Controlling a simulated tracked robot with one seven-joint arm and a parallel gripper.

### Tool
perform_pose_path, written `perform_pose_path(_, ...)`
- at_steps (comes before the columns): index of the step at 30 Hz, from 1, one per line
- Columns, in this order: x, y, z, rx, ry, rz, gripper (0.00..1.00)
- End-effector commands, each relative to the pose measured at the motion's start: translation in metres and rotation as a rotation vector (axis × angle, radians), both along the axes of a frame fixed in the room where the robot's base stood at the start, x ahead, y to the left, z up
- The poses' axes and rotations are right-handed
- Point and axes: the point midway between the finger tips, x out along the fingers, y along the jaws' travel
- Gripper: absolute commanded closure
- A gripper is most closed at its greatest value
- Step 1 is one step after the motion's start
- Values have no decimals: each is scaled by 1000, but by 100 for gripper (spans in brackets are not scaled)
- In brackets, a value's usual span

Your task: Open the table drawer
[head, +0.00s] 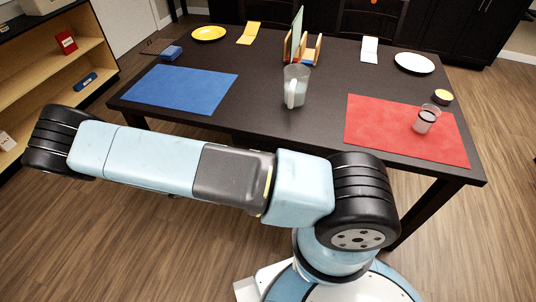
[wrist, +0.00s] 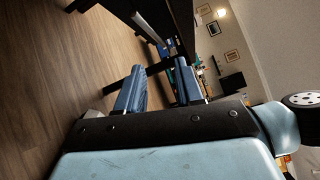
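The dark table (head: 245,105) stands in front of me in the head view. No drawer front can be made out there; my arm covers part of the table's near side. In the wrist view, the table's dark legs and frame (wrist: 125,85) show tilted, beyond the fingers. A thin pale strip (wrist: 146,27) shows on its dark underside; I cannot tell whether it is a drawer handle. My gripper (wrist: 158,82) is open, with two blue fingers apart and nothing visible between them. It is out of sight in the head view and appears apart from the table.
On the table are a blue mat (head: 180,88), a red mat (head: 390,128), a pitcher (head: 295,88), a glass (head: 425,120), plates (head: 414,63) and a rack (head: 302,48). A wooden shelf (head: 55,60) stands at left. Chairs are behind the table. Wood floor is open around me.

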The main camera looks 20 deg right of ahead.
Motion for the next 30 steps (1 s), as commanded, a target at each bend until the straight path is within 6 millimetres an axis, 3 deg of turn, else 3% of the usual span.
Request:
perform_pose_path(6,-2,-2,-23,-116,95,80,64)
perform_pose_path(14,0,-11,-27,-148,122,99,64)
perform_pose_path(30,12,-98,-15,-148,121,96,64)
